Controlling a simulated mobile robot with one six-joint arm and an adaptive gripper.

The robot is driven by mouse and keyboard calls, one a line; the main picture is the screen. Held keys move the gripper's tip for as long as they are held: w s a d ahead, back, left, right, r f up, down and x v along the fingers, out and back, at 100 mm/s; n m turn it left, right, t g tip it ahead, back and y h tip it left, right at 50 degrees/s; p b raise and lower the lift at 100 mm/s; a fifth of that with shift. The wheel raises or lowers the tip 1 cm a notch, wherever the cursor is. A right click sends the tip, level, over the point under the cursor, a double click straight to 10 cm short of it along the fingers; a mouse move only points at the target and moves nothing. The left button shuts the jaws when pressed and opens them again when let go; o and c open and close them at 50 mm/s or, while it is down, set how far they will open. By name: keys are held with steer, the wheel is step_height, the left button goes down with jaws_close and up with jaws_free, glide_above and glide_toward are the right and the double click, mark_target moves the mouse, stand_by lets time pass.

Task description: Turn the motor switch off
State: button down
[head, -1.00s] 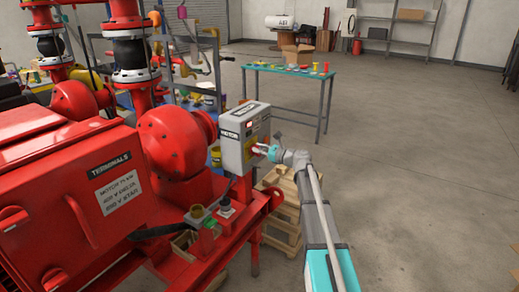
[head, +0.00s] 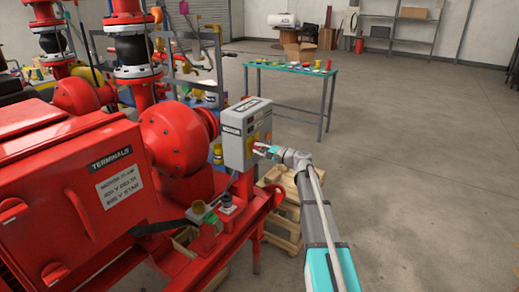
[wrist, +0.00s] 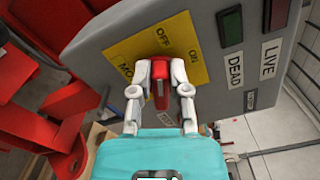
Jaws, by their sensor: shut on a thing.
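The grey motor switch box (head: 236,150) stands on the red skid. In the wrist view its yellow plate (wrist: 130,57) carries the words OFF and ON. The red switch handle (wrist: 160,68) sits between my fingers, its upper end just below the word OFF in the picture and away from ON. My gripper (wrist: 160,74) is shut on the handle, one finger on each side. It also shows in the head view (head: 264,150) at the box's right face. The handle's base is partly hidden by the fingers.
A green DEAD lamp (wrist: 230,26) and a red LIVE lamp (wrist: 276,14) sit beside the plate; both look dark. The red terminal box (head: 70,185) fills the left. A pallet (head: 283,220) lies below my arm. A table (head: 290,68) stands behind; the right floor is clear.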

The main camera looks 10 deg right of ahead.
steer(key=shift+f+n+b, duration=0.15)
steer(key=shift+f+n, duration=0.05)
steer(key=shift+n, duration=0.95)
steer(key=shift+f+n+b, duration=0.15)
steer(key=shift+f+n, duration=0.05)
steer(key=shift+n, duration=0.95)
steer(key=c, duration=0.6)
jaws_free()
steer(key=shift+a, duration=0.1)
steer(key=shift+s, duration=0.15)
steer(key=v, duration=1.2)
